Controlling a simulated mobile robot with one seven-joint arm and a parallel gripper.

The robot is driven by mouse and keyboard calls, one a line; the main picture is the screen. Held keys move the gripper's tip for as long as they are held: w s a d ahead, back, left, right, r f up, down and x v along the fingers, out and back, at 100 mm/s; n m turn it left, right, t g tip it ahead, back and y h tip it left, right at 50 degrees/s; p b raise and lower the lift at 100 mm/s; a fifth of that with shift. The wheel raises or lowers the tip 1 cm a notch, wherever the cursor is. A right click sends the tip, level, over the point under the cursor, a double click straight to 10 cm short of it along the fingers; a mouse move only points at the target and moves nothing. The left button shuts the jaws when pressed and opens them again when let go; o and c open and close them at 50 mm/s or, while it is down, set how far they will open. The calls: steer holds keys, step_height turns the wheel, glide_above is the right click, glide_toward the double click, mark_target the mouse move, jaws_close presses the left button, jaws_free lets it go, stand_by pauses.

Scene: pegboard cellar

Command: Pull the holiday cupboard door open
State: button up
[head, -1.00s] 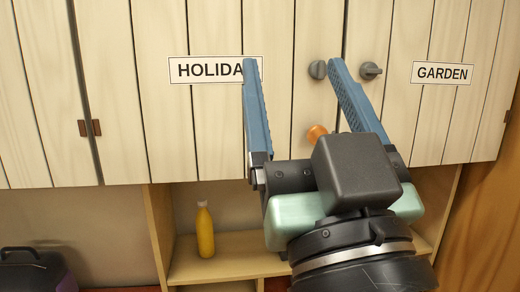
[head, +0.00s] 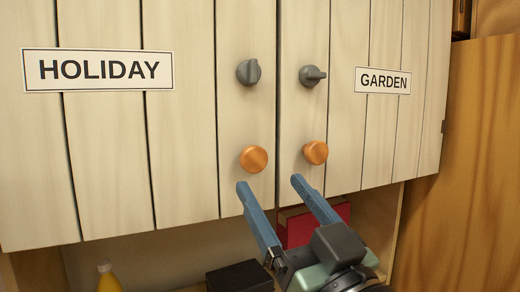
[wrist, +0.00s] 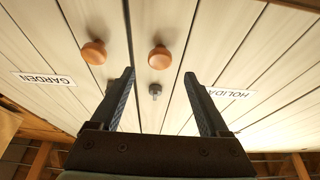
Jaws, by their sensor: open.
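The holiday cupboard door (head: 185,190) is a pale plank door marked by the HOLIDAY sign (head: 98,70). It looks shut, level with the garden door (head: 345,150). Its orange knob (head: 254,159) sits low near the seam, below a grey turn latch (head: 249,72) with its grip upright. My gripper (head: 270,182) is open and empty, its fingertips just below the two orange knobs in the head view. In the wrist view, which shows the signs upside down, the holiday knob (wrist: 160,57) lies beyond the open fingers (wrist: 160,75), apart from them.
The garden door has its own orange knob (head: 316,152) close to the right, and a grey latch (head: 312,76) with its grip sideways. Below the doors are a red box (head: 300,228), a black box (head: 240,277) and a yellow bottle (head: 108,279). A wooden panel (head: 470,160) stands at right.

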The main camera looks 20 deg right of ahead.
mark_target(256, 163)
steer(key=p+x, duration=0.2)
steer(key=x, duration=0.3)
steer(key=shift+w, duration=0.3)
jaws_close()
stand_by(1.1)
